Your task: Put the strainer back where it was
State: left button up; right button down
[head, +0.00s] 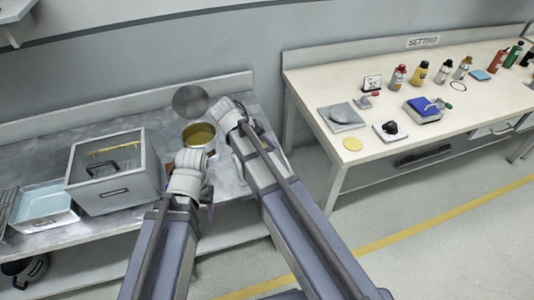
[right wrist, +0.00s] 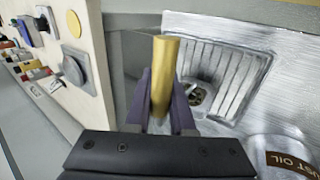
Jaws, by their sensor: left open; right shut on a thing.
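The strainer (head: 190,101) shows in the head view as a round grey mesh disc at the back of the metal bench, just left of my right gripper (head: 226,112). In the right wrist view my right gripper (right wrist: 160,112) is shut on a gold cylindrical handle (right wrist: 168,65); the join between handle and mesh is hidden. My left gripper (head: 188,162) is open and in front of the can (head: 200,135), which holds yellowish liquid. The can's label, partly cut off, reads "UST OIL" in the right wrist view (right wrist: 290,160).
A lidded grey box (head: 115,185) and a tray of pale blue liquid (head: 47,208) stand left on the metal bench (head: 235,185). A ribbed metal basin (right wrist: 245,70) shows in the wrist view. The right table (head: 310,85) holds bottles and small items, beyond a gap.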

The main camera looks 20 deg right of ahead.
pick_arm(q)
jog(key=shift+f, duration=0.65)
pick_arm(e)
jog(key=shift+f, duration=0.65)
jog(key=shift+f+b, duration=0.2)
jog(key=shift+b, duration=0.2)
pick_arm(q)
jog(key=shift+f, duration=0.15)
pick_arm(e)
jog(key=c, duration=0.8)
grip_release()
jog(key=shift+o, duration=0.2)
jog(key=shift+r, duration=0.1)
pick_arm(q)
notch_tip(320, 180, up, 10)
jog(key=p, duration=1)
jog(key=shift+r+p, duration=0.2)
jog(key=shift+p, duration=0.1)
pick_arm(e)
jog(key=v, duration=1.2)
jog(key=shift+r, duration=0.1)
